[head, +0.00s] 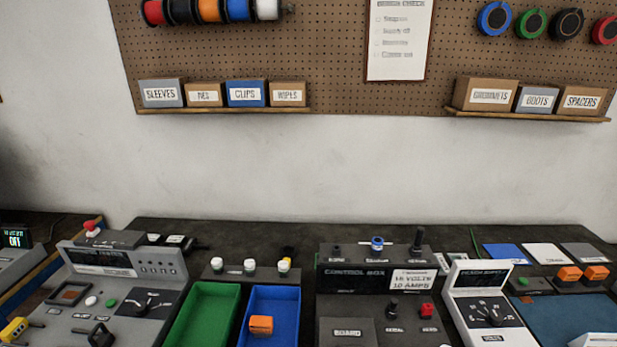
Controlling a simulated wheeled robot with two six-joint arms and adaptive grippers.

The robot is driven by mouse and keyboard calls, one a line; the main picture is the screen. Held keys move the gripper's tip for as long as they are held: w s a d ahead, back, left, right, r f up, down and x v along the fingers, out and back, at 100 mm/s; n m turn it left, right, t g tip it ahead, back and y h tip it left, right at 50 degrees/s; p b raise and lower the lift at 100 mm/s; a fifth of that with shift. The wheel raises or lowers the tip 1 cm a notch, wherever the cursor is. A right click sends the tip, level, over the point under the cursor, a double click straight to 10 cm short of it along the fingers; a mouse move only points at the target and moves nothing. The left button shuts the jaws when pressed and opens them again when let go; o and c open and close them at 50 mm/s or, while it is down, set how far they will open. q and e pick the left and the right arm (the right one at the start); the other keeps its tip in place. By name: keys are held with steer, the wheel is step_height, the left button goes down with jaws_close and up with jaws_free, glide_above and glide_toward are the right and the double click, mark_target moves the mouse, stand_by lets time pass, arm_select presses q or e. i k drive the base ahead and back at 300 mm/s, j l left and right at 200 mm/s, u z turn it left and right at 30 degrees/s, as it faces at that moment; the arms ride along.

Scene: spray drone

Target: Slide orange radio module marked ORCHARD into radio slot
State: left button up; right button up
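An orange block (261,325) lies in the blue tray (283,293) at the lower middle of the head view. Two more orange blocks, a left one (569,273) and a right one (596,272), sit side by side on a dark holder at the right. No ORCHARD marking can be read on any of them, so I cannot tell which is the radio module. I cannot make out a slot marked for a radio. Neither of my grippers shows in this view.
A green tray (205,310) stands left of the blue one. A grey tester (125,262) is at the left. The black control box (350,277) and a white bench supply (485,310) stand to the right. A blue mat (570,318) lies at the far right.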

mark_target(566, 273)
steer(key=z, duration=1.7)
